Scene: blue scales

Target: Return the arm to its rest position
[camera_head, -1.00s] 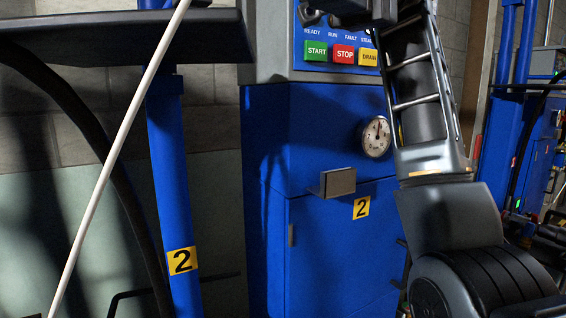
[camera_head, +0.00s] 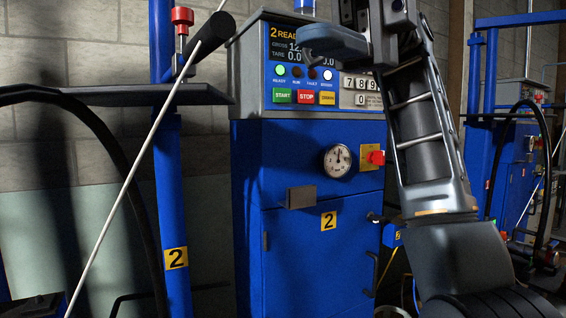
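My arm (camera_head: 425,130) rises from the lower right to the top edge in the head view, its upper end cut off by the frame. What looks like my gripper (camera_head: 340,40) is at the top, in front of the display of the blue scale cabinet (camera_head: 315,240). One rounded dark grey-blue part of it points left. Its other finger cannot be made out, and no held thing is visible. The arm covers part of the right side of the control panel (camera_head: 270,110); the START, STOP and DRAIN buttons are in view.
A round gauge (camera_head: 337,161), a grey bracket (camera_head: 300,197) and a red knob (camera_head: 376,158) stick out of the cabinet front. A blue post (camera_head: 170,190) with a dark shelf (camera_head: 120,95) and a slanting pale rod (camera_head: 125,187) stand left. More blue machinery (camera_head: 490,150) is at right.

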